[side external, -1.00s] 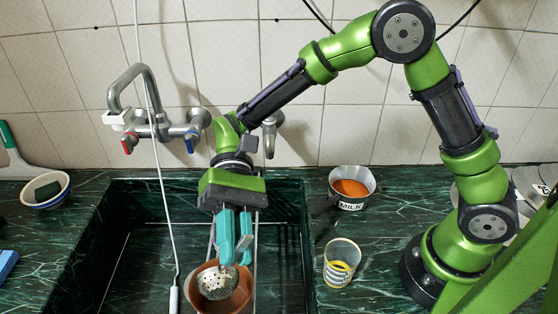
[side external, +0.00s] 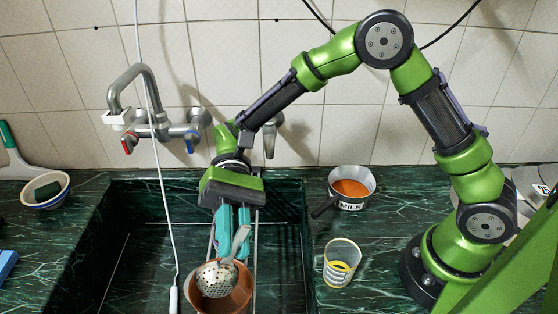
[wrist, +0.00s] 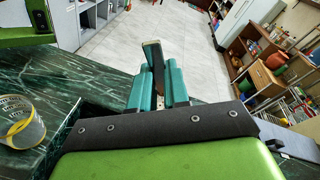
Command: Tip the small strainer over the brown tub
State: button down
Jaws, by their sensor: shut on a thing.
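The small metal strainer (side external: 215,279) has a perforated bowl that shows over the mouth of the brown tub (side external: 238,299). The strainer is tilted, with its handle rising toward my gripper (side external: 232,248). My gripper's teal fingers are shut on the strainer's handle. The brown tub stands in the sink, and the bowl hides part of its mouth. In the wrist view, the handle end (wrist: 154,55) sticks up between the teal fingers; the bowl and the tub are out of sight there. I cannot tell whether the bowl touches the rim.
The dark green sink (side external: 100,262) surrounds the tub, with a white cord (side external: 165,200) hanging to its left. A milk pan (side external: 351,188) and a glass with yellow bands (side external: 341,263) stand right of the sink. The tap (side external: 150,110) is behind at left.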

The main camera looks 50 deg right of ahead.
jog(key=shift+w+d+f+g+y, duration=0.25)
jog(key=shift+w+d+g+y, duration=0.15)
jog(key=shift+w+g+y, duration=0.35)
dwell(0.7)
jog(key=shift+s+a+r+t+h, duration=0.3)
jog(key=shift+s+t+h, duration=0.1)
jog(key=shift+s+t, duration=0.1)
jog(key=shift+s+a+r+t+h, duration=0.25)
jog(key=shift+s+t+h, duration=0.1)
jog(key=shift+s, duration=0.1)
jog(key=shift+s+a+f+t+h, duration=0.1)
jog(key=shift+s+a+t+h, duration=0.1)
jog(key=shift+s+t+h, duration=0.2)
jog(key=shift+w+f, duration=0.1)
jog(key=shift+s+a+n+t+h, duration=0.3)
jog(key=shift+s+a+t+h, duration=0.15)
jog(key=shift+s+t, duration=0.35)
jog(key=s+a+f+t+h+b, duration=0.2)
jog(key=s+a+f+t+h, duration=0.2)
jog(key=s+t, duration=0.2)
jog(key=s+a+f+n+t+h+b, duration=0.1)
jog(key=s+a+f+t+h+b, duration=0.1)
jog(key=s+a+f+t+h, duration=0.2)
jog(key=shift+s+a+f+t, duration=0.15)
jog(key=shift+s+a+t, duration=0.1)
jog(key=shift+s+t, duration=1.85)
